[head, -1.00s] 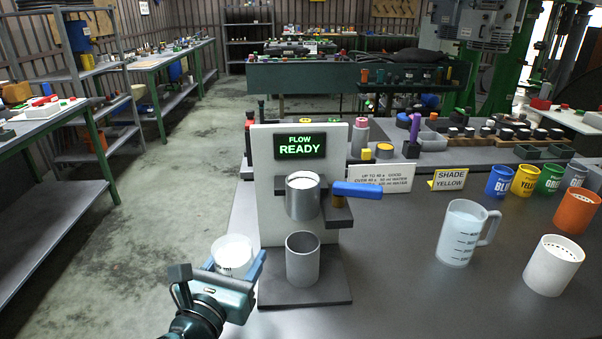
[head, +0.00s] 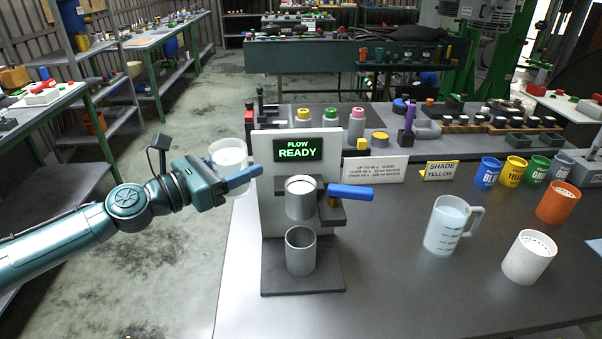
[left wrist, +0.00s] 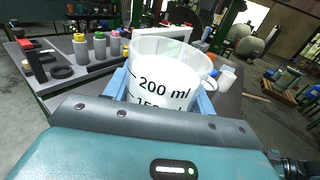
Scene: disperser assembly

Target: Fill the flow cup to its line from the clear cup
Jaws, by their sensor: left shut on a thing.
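My left gripper (head: 238,180) is shut on the clear cup (head: 229,155), upright and raised just left of the flow stand. In the left wrist view the clear cup (left wrist: 165,70) shows a 200 ml mark and white liquid up to about that mark. The grey flow cup (head: 300,203) sits in the stand's bracket, with a white surface visible inside its top. A grey receiving cup (head: 300,252) stands under it on the dark base. A blue-handled lever (head: 350,192) is at the stand's right. The stand's display (head: 297,149) reads FLOW READY. My right gripper is not in view.
A measuring jug (head: 446,228), a white cup with a perforated top (head: 528,257) and an orange one (head: 558,203) stand on the table's right. Colour-labelled cups (head: 488,173) and sign cards (head: 373,170) are behind. The table front between stand and jug is clear.

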